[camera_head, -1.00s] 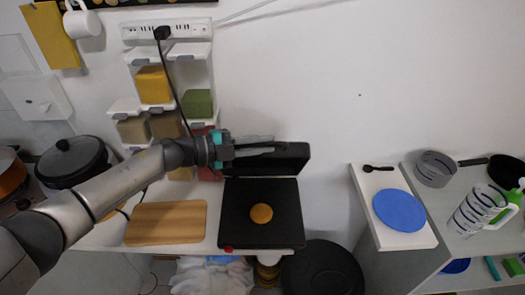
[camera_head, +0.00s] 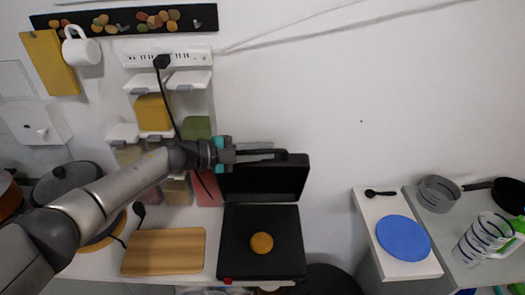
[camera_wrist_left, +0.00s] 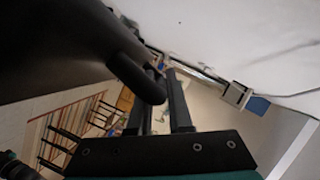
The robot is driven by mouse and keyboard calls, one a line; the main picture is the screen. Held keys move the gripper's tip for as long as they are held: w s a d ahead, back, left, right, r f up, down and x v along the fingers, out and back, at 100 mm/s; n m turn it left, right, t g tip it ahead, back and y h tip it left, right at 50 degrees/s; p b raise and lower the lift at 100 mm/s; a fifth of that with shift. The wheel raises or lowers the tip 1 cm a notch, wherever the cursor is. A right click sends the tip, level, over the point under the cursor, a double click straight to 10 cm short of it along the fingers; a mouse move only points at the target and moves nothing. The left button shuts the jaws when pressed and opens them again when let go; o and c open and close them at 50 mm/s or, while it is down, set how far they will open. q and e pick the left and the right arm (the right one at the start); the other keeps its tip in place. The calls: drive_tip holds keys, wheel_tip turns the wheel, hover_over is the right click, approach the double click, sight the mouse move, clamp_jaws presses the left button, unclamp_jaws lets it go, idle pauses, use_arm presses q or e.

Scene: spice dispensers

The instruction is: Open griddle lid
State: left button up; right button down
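The black griddle (camera_head: 235,225) sits on the white counter with a round orange-brown patty (camera_head: 262,243) on its plate. Its lid (camera_head: 275,182) is raised and stands steeply up behind the plate. My left gripper (camera_head: 275,151) is at the lid's top edge, by the handle. In the left wrist view, the lid (camera_wrist_left: 50,45) fills the upper left and its dark handle (camera_wrist_left: 142,78) overlaps one finger. The two fingers (camera_wrist_left: 166,95) are apart with a gap between them; I see no clear grip. My right gripper is in neither view.
A wooden board (camera_head: 163,252) lies left of the griddle. Spice dispensers (camera_head: 153,113) hang on the wall behind my left arm, below a power strip (camera_head: 165,56). A blue plate (camera_head: 403,238) lies on a separate counter to the right. The wall right of the lid is clear.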

use_arm(q)
drive_tip(key=o, duration=0.4)
drive_tip(key=shift+o, duration=0.2)
drive_tip(key=b+v, duration=0.1)
drive_tip(key=v, duration=1.4)
drive_tip(key=shift+b, duration=0.3)
drive_tip(key=shift+a, duration=0.1)
